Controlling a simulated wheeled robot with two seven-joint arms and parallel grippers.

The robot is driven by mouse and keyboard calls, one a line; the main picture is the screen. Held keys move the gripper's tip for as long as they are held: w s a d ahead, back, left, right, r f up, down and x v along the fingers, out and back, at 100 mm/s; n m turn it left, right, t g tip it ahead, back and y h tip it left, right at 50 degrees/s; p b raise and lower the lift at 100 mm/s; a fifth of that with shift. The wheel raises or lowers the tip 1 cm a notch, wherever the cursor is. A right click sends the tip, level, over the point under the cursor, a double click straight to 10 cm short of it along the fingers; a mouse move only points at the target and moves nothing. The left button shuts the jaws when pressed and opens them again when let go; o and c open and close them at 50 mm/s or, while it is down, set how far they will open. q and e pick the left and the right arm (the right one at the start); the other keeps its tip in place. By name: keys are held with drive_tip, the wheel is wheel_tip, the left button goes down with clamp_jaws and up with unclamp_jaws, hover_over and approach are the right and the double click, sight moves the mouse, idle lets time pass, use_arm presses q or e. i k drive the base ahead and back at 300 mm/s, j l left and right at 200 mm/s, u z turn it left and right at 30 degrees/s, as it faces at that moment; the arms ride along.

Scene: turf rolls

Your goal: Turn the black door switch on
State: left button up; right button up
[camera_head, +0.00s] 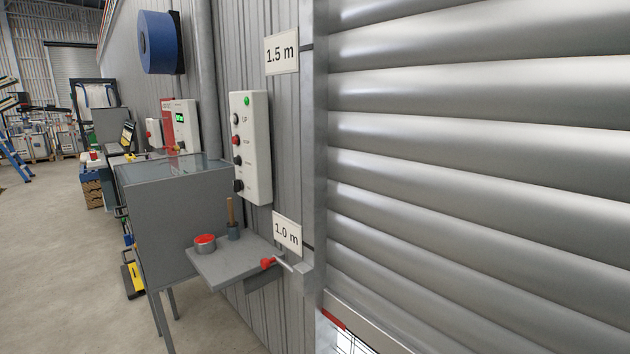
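A tall white control box (258,150) is mounted on the corrugated wall, left of the roller door. Its controls stick out in a column: a dark button (236,118) at the "UP" label, a red button (236,140) below it, another dark button (238,160), and a black knob (239,185) at the bottom that looks like the black switch. I cannot tell which way the knob is turned. A green light (247,101) shows near the top of the box. Neither of my grippers is in view.
A grey roller door (480,160) fills the right side. A small grey shelf (235,264) juts out below the box, holding a red-topped tin (205,244) and a wooden-handled tool (231,215). A grey cabinet (175,225) stands left of it. Open floor (60,270) lies left.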

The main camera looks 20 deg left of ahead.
sight(238, 186)
drive_tip(key=j+z, duration=0.4)
drive_tip(key=j, duration=0.15)
drive_tip(key=j+z, duration=0.35)
drive_tip(key=j, duration=0.25)
drive_tip(key=k+j+z, duration=0.1)
drive_tip(key=j+z, duration=0.3)
drive_tip(key=j, duration=0.15)
drive_tip(key=k+j+z, duration=0.15)
drive_tip(key=j+z, duration=0.2)
drive_tip(key=j, duration=0.15)
